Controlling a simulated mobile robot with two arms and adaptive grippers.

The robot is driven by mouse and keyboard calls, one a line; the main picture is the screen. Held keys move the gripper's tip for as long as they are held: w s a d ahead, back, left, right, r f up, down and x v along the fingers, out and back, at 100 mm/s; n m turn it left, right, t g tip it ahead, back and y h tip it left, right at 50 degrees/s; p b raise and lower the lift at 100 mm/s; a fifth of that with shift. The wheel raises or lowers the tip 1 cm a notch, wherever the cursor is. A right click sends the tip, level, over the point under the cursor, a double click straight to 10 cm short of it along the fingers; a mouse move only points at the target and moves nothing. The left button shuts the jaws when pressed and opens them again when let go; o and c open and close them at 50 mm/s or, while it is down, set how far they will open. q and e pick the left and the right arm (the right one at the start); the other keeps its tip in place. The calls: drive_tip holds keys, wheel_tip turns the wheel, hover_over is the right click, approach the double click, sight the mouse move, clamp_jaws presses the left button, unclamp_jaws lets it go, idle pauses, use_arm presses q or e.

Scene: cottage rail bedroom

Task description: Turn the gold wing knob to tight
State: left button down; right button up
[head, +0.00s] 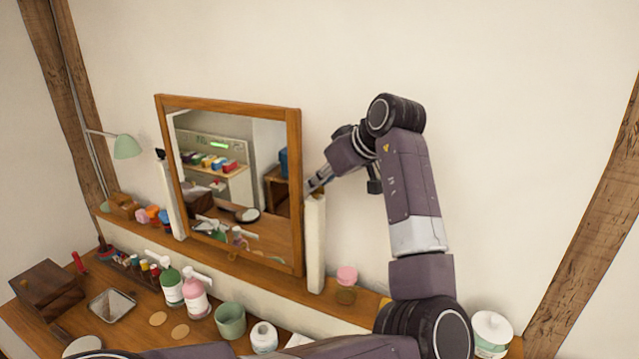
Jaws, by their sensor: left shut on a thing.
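A wood-framed mirror (299,200) stands on the dresser between two white posts. The gold wing knob (320,191) is at the top of the right post (315,245), a small gold patch mostly hidden by my gripper. My left gripper (312,186) reaches in from the right at the mirror's right edge and is shut on the knob. The knob's wing angle and any tight mark are too small or covered to tell. A dark knob (159,154) tops the left post (170,198). My right gripper is not in view.
A pink-lidded jar (346,276) stands right of the post on the raised shelf. Green (171,285) and pink (195,296) bottles, a green cup (230,320) and a wooden box (48,287) crowd the dresser. A green lamp (127,147) is at left. The wall above is bare.

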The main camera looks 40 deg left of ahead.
use_arm(q)
drive_tip(key=shift+f, duration=0.25)
drive_tip(key=c, duration=1.9)
unclamp_jaws()
drive_tip(key=shift+r, duration=0.1)
drive_tip(key=v, duration=0.7)
drive_tip(key=shift+d+r, duration=0.2)
